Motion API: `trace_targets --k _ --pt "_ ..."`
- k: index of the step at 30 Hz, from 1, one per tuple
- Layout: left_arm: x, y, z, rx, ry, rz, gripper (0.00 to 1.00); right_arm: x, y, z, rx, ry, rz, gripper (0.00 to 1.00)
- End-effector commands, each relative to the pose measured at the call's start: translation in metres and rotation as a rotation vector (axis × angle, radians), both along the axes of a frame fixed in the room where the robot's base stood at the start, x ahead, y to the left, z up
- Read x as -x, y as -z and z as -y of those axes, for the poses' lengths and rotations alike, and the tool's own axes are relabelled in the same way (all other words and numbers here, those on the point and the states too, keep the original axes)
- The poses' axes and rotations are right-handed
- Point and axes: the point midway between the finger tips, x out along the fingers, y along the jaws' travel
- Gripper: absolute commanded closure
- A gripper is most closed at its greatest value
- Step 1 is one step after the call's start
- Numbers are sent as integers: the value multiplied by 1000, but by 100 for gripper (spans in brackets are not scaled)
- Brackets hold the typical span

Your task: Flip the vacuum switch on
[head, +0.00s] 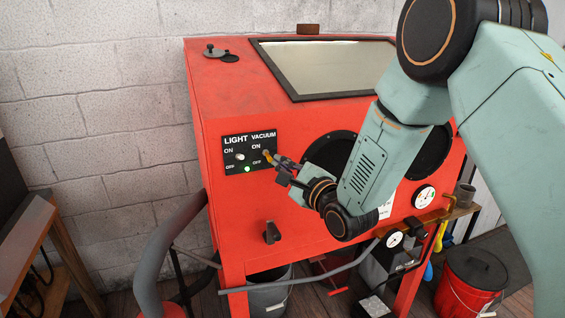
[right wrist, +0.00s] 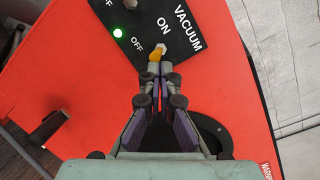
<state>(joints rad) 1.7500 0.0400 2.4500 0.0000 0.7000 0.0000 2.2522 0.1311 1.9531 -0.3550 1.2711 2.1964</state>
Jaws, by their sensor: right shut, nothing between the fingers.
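The black switch panel (head: 249,148) is on the front of the red cabinet, with LIGHT and VACUUM columns marked ON and OFF. In the right wrist view the vacuum switch (right wrist: 172,50) shows a silver nut, and its orange tip (right wrist: 153,57) leans to the OFF side. My right gripper (head: 272,158) is shut and empty, its fingertips right at this switch. In the right wrist view the fingertips (right wrist: 155,70) lie just below the orange tip and seem to meet it; I cannot tell whether they press on it. My left gripper is not in view.
A green lamp (head: 247,169) glows on the panel, below the light switch (head: 240,157). A black knob (head: 271,233) sticks out lower on the red cabinet (head: 228,112). A grey hose (head: 165,245) curves at the left. Round glove ports lie right of the panel, partly behind my arm.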

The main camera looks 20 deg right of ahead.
Motion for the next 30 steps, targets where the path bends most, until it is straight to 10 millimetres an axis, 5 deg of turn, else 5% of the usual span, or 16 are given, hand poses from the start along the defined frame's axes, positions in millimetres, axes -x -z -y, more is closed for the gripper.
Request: trace_targets --k 30 --pt "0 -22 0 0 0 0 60 0 -9 0 3 0 -81 100"
